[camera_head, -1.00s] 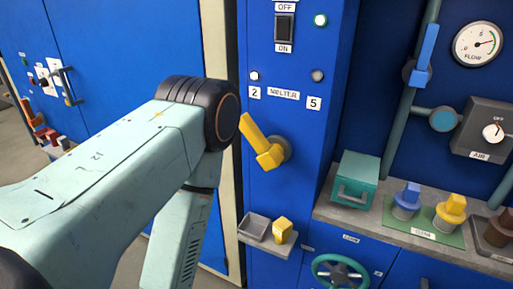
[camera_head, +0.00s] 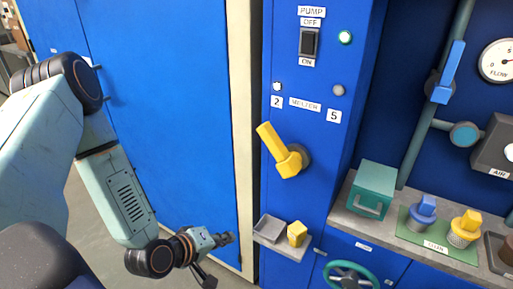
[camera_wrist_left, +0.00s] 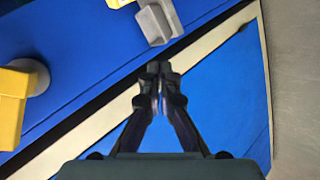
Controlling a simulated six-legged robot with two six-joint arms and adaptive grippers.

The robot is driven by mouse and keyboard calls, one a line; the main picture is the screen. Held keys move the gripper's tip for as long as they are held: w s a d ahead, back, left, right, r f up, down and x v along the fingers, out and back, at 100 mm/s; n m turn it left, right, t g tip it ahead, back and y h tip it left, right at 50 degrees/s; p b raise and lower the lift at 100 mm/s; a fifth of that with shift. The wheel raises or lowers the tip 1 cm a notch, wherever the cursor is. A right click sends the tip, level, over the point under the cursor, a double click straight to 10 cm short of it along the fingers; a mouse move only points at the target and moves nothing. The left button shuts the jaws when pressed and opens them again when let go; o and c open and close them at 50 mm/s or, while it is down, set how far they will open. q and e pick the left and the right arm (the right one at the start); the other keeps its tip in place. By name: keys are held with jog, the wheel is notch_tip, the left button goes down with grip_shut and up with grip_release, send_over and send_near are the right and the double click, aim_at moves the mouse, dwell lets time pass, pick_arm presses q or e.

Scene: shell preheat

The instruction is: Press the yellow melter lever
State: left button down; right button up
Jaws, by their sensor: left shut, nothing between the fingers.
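The yellow melter lever (camera_head: 280,151) is on the blue panel below the MELTER label (camera_head: 305,104). Its handle tilts up and left from its grey round hub, toward the 2 label (camera_head: 276,101). In the left wrist view the lever (camera_wrist_left: 12,105) shows at the left edge, partly cut off. My left gripper (camera_head: 226,239) is below and left of the lever, apart from it, in front of the cabinet. In the left wrist view its fingers (camera_wrist_left: 154,72) are together and empty. My right gripper is in neither view.
A small grey shelf tray (camera_head: 268,228) with a yellow block (camera_head: 297,233) juts out below the lever, right of my left gripper. A teal box (camera_head: 371,189) and blue and yellow knobbed pieces stand on the ledge at right. A green handwheel (camera_head: 347,276) is below.

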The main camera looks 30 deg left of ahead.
aim_at(279, 150)
pick_arm(q)
jog(key=w+a+r+n+t+h, duration=0.1)
jog(key=w+a+r+n+t, duration=0.1)
jog(key=r+n+t, duration=0.2)
jog(key=w+a+r+n+t+h, duration=0.1)
jog(key=w+a+r+n+t, duration=0.1)
jog(key=r+n+t, duration=0.2)
notch_tip(279, 150, up, 7)
jog(key=n, duration=0.3)
jog(key=shift+n, duration=0.3)
jog(key=w+d+r+b, duration=0.2)
jog(key=w+d+r, duration=0.2)
jog(key=w, duration=0.5)
jog(key=shift+w+d+b, duration=0.25)
jog(key=shift+d+b, duration=0.05)
jog(key=shift+d, duration=0.4)
jog(key=shift+w, duration=0.1)
